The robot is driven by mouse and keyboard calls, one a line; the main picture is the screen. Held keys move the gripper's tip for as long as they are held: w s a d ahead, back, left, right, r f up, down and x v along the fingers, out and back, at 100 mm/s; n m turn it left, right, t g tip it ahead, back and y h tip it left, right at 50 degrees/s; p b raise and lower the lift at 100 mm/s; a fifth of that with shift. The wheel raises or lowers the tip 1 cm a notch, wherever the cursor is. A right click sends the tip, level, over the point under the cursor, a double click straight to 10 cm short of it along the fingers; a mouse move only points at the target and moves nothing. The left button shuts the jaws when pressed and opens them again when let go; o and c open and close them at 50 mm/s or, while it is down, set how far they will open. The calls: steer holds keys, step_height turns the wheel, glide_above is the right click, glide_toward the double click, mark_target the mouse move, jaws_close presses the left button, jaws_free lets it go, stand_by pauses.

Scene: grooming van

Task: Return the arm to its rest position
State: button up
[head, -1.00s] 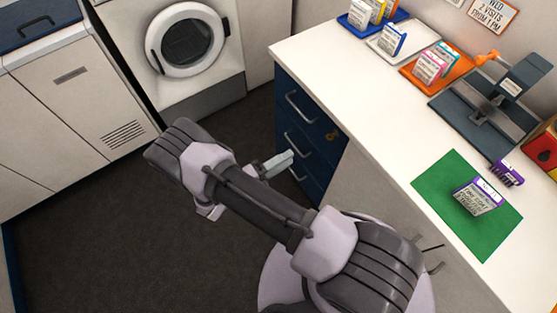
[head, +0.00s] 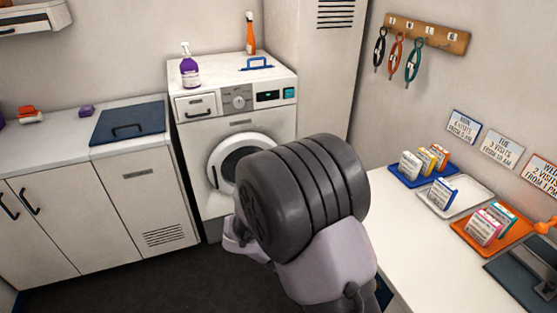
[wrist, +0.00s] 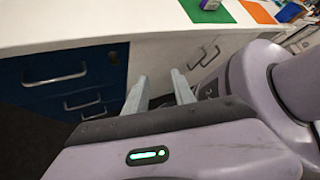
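My arm fills the middle of the head view, with a thick dark ribbed joint and lilac links in front of the washing machine. My gripper itself is hidden in that view. In the wrist view my gripper (wrist: 160,90) shows two pale fingers spread apart, with nothing between them. The fingers point toward the front of the counter, below its top edge. Blue drawers (wrist: 28,95) with metal handles lie beyond them on the left.
The white counter (head: 415,235) runs along the right, with a blue tray (head: 395,174), a white tray (head: 480,195) and an orange tray (head: 460,229) holding small boxes. A washing machine (head: 280,125) and low cabinets (head: 95,225) stand behind. Dark floor is open at lower left.

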steer(key=s+a+r+m+t+y, duration=0.1)
steer(key=s+r+m+t+y, duration=0.3)
steer(key=r+m, duration=0.5)
steer(key=s+a+r+m+t+y, duration=0.1)
steer(key=s+r+m+t+y, duration=0.3)
steer(key=m, duration=1.3)
step_height(320, 180, up, 6)
steer(key=s+y, duration=0.1)
steer(key=y, duration=0.3)
steer(key=shift+s+a+t, duration=0.3)
steer(key=shift+a, duration=0.05)
steer(key=shift+o, duration=0.2)
